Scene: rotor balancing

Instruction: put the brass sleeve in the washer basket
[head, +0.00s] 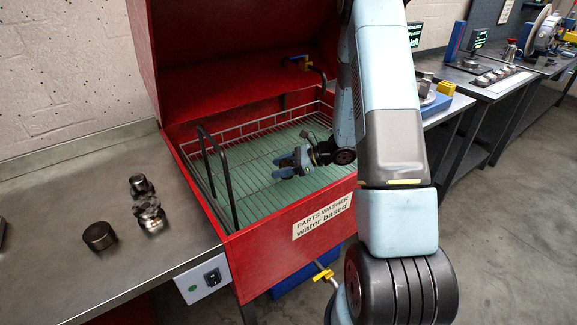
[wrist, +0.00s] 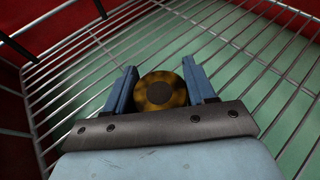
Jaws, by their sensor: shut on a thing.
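The washer basket (head: 254,128) is a wire basket inside the red parts washer, with a pale green floor under its wires. My gripper (head: 287,164) is inside the basket area, low over the wires. In the wrist view, my gripper (wrist: 160,88) has its two blue fingers on either side of the brass sleeve (wrist: 172,82), a round brassy piece with a dark centre. It is shut on the sleeve. The basket wires (wrist: 75,75) show below and around it. The head view does not show the sleeve clearly. I cannot tell whether the sleeve touches the wires.
The red parts washer (head: 275,250) has a raised hood and a front wall. A black basket handle (head: 228,170) stands up at the left. Dark metal parts (head: 99,236) stand on the steel bench at left.

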